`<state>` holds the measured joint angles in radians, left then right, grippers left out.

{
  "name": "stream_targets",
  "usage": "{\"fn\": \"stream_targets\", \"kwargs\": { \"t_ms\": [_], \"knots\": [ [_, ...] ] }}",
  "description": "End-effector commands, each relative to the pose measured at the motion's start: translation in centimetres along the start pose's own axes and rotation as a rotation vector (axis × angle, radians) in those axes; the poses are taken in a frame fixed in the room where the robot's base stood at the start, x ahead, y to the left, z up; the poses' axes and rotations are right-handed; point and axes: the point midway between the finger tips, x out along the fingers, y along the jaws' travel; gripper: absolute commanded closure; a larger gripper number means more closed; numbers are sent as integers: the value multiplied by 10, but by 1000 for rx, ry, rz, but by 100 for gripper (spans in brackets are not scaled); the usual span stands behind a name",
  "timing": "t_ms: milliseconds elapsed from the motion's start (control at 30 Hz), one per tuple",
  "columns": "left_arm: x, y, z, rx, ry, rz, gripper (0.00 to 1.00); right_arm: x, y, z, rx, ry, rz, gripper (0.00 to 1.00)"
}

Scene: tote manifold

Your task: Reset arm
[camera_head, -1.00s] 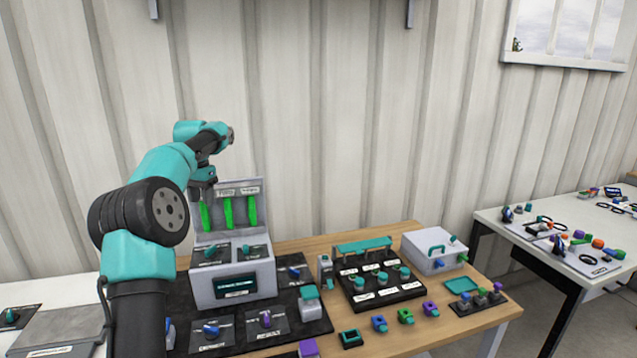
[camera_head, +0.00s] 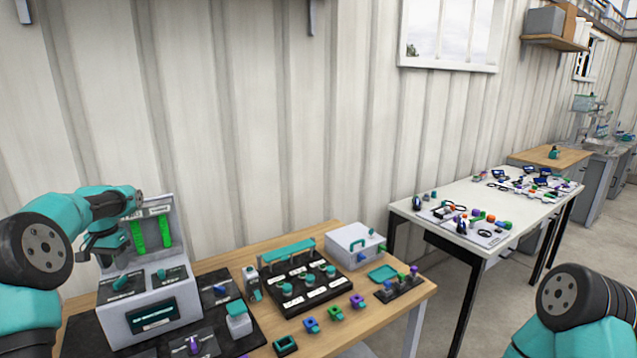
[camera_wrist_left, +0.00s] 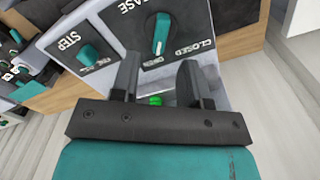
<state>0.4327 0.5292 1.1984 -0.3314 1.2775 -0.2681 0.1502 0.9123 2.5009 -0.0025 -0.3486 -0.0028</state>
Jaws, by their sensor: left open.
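My left gripper (camera_head: 103,246) is at the grey machine (camera_head: 166,318) on the left of the wooden table, close to its upright panel with green tubes (camera_head: 152,233). In the left wrist view its two dark fingers (camera_wrist_left: 160,85) are apart with no object held between them. A teal knob (camera_wrist_left: 162,34) marked for a closed position and a second teal knob labelled STEP (camera_wrist_left: 88,54) show just beyond the fingers. A small green part (camera_wrist_left: 155,100) shows between the fingers, lower down. My right arm shows at the lower right of the head view, but its gripper is outside the frame.
A black panel with teal knobs (camera_head: 303,301), a white box with a teal handle (camera_head: 352,257) and several small coloured connectors (camera_head: 335,312) crowd the wooden table (camera_head: 408,298). A white table (camera_head: 455,222) with loose parts stands to the right, across a floor gap.

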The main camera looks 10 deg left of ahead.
Motion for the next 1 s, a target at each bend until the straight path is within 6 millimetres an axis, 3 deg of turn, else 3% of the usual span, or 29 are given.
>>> {"fn": "stream_targets", "kwargs": {
  "t_ms": [200, 367, 767, 1000],
  "knots": [
    [29, 0, 1, 0, -2, 0, 58, 0, 0, 0, 0, 0, 0, 100],
    [38, 0, 0, 0, 0, 0, 58, 0, 0, 0, 0, 0, 0, 100],
    [38, 0, 0, -1, 0, 0, 58, 0, 0, 0, 0, 0, 0, 100],
    [24, 0, 0, 0, 2, 0, 58, 0, 0, 0, 0, 0, 0, 100]
  ]
}}
